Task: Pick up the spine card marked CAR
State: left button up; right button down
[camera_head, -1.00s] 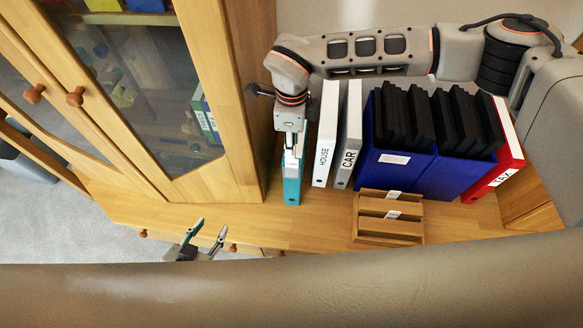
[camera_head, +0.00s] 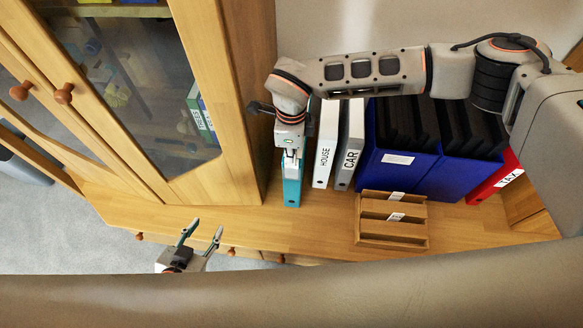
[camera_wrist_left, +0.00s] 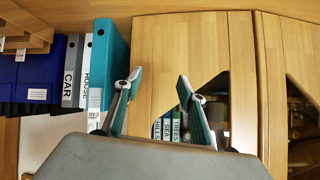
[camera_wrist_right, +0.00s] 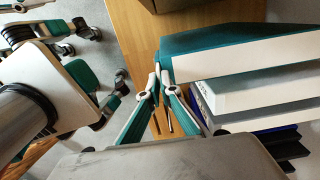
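The word CAR shows on a white label (camera_head: 350,159) on the spine of a grey binder (camera_head: 343,178); the label also shows in the left wrist view (camera_wrist_left: 68,82). I cannot tell if it is a loose card. My right gripper (camera_head: 291,160) is at the spine of the teal binder (camera_head: 291,188), left of the white HOUSE binder (camera_head: 320,172). In the right wrist view its fingertips (camera_wrist_right: 160,72) are close together by the teal binder; whether they grip anything is unclear. My left gripper (camera_head: 205,232) is open and empty, in front of the shelf edge.
A wooden holder (camera_head: 380,240) with two white cards (camera_head: 397,196) stands in front of the blue box files (camera_head: 398,174). A red TAX binder (camera_head: 495,183) is at right. A glass-door cabinet (camera_head: 240,100) stands at left. The shelf front (camera_head: 280,225) has free room.

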pick_arm(q)
jog(key=shift+s+d, duration=0.15)
jog(key=shift+s, duration=0.2)
pick_arm(e)
jog(key=shift+r, duration=0.2)
jog(key=shift+r, duration=0.1)
jog(key=shift+r+p, duration=0.1)
jog(key=shift+p, duration=0.2)
jog(key=shift+r+p, duration=0.55)
jog(key=shift+r, duration=0.3)
pick_arm(q)
jog(key=w+r, duration=0.1)
jog(key=r, duration=0.2)
jog(key=shift+w, duration=0.35)
pick_arm(e)
jog(key=shift+r, duration=0.2)
pick_arm(q)
jog(key=shift+s, duration=0.15)
pick_arm(e)
jog(key=shift+r, duration=0.15)
